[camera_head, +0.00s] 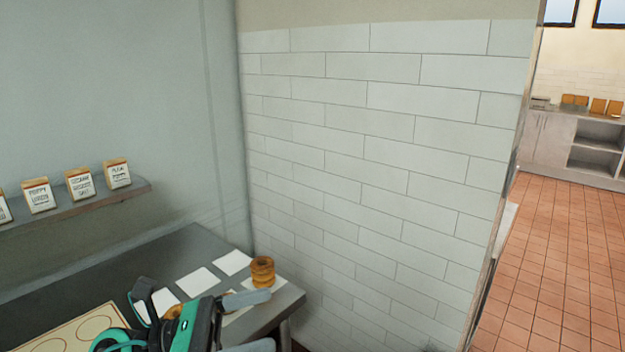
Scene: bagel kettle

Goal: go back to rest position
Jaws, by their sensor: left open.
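My left gripper (204,292) is at the bottom of the head view, over the right part of the dark counter (130,265). It is teal, black and grey, and its fingers are spread with nothing seen between them. A small stack of brown bagels (262,270) stands on the counter just beyond the right finger. I cannot tell whether the finger touches it. My right gripper is out of view.
White paper squares (198,281) lie on the counter. A pale board with circles (75,332) lies at lower left. A wall shelf (75,207) holds several labelled boxes (80,184). A white tiled wall (380,150) stands behind. Open tiled floor (560,260) is at right.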

